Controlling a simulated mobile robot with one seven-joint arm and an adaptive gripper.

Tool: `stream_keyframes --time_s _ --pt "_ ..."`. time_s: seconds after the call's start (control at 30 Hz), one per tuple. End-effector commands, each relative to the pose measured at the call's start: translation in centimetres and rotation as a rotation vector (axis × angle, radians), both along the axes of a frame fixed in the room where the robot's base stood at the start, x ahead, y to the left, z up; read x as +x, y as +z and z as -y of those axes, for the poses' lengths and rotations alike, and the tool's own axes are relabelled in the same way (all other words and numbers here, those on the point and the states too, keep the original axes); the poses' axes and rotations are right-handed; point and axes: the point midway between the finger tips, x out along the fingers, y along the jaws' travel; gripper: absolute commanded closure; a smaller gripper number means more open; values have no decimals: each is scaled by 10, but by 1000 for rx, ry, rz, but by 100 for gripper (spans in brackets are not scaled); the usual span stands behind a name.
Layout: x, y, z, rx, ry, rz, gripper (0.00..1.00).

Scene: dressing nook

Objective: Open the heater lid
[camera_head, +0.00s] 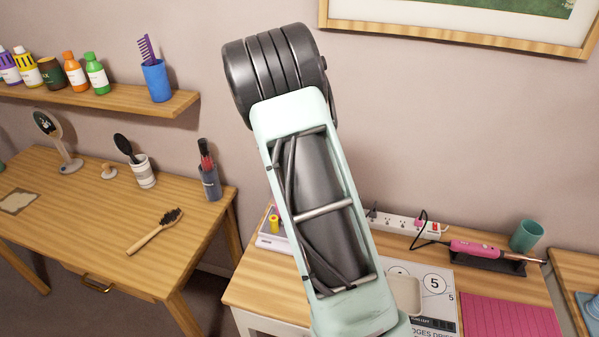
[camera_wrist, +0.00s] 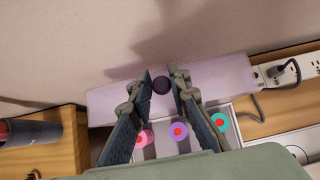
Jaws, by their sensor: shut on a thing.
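The heater (camera_wrist: 246,104) is a pale box with several coloured rollers inside, among them a pink one (camera_wrist: 144,138), a purple one with a red centre (camera_wrist: 179,131) and a teal one (camera_wrist: 221,122). Its lavender lid (camera_wrist: 218,78) stands raised at the back, so the rollers show. My gripper (camera_wrist: 160,80) has its two fingers on either side of the dark round knob (camera_wrist: 160,86) on the lid and is shut on it. In the head view my arm hides the gripper and most of the heater (camera_head: 270,240); a yellow and red roller shows at its left.
A power strip (camera_head: 395,222) with a dark cord lies right of the heater against the wall. A pink styling tool (camera_head: 478,249) on a dark stand, a teal cup (camera_head: 526,235) and a pink mat (camera_head: 508,315) are farther right. A dark cup (camera_head: 209,182) stands on the left table.

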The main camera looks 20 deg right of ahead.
Motion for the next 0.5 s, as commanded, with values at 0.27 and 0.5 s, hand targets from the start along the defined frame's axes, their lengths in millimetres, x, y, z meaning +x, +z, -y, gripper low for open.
stream_keyframes --time_s 0.27,0.5 --pt "13 1 16 -4 -1 7 100" --pt "17 0 19 -5 0 9 100"
